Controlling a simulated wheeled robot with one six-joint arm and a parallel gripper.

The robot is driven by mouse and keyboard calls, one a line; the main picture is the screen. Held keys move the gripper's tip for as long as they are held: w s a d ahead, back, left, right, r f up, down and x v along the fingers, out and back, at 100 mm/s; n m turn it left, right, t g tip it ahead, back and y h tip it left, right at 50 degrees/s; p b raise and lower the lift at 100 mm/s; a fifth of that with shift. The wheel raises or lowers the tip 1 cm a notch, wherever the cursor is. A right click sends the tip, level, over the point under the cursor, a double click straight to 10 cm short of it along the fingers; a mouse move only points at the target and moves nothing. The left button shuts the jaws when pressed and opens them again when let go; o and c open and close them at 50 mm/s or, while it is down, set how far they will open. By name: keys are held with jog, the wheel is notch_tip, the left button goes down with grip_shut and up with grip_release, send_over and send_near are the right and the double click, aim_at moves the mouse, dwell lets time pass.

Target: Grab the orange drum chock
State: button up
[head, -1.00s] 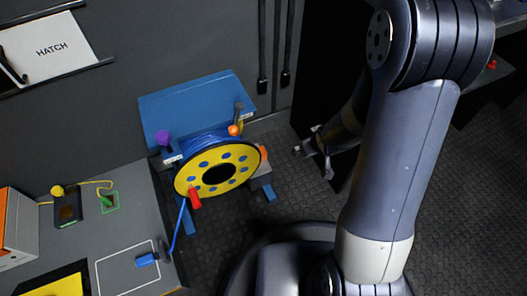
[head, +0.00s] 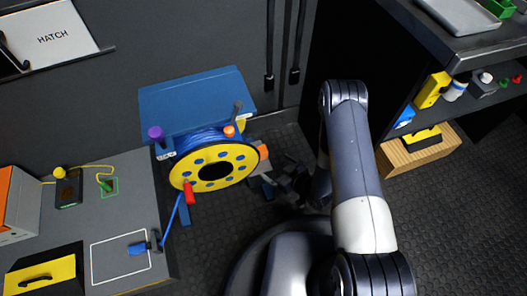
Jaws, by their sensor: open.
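An orange piece (head: 263,152), which looks like the drum chock, sits at the right edge of the yellow-flanged cable drum (head: 240,163), by a small grey bracket. It is small in the head view, and I cannot tell whether it touches the drum. My gripper (head: 274,183) is open, low and just right of the drum, below and slightly right of the orange piece. Its dark fingers are hard to make out against the dark floor. No object shows between them.
The drum hangs on a blue stand (head: 195,100) with an orange-ended lever (head: 231,128), a purple knob (head: 156,134) and a red handle (head: 189,193). A grey bench (head: 135,190) is at left. A shelf unit (head: 465,55) is at upper right.

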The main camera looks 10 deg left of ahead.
aim_at(261, 162)
jog(key=shift+y, duration=0.3)
jog(key=x, duration=0.1)
jog(key=b+x, duration=0.1)
jog(key=x, duration=0.1)
jog(key=f+b+x, duration=0.1)
jog(key=x, duration=0.1)
jog(key=shift+s+a, duration=0.25)
jog(key=shift+s, duration=0.05)
jog(key=b+x, duration=0.1)
jog(key=x, duration=0.1)
jog(key=b+x, duration=0.2)
jog(key=shift+w+a+f, duration=0.1)
jog(key=shift+w+f, duration=0.2)
jog(key=shift+f, duration=0.1)
jog(key=shift+w+a, duration=0.15)
jog(key=shift+a, duration=0.1)
jog(key=c, duration=0.8)
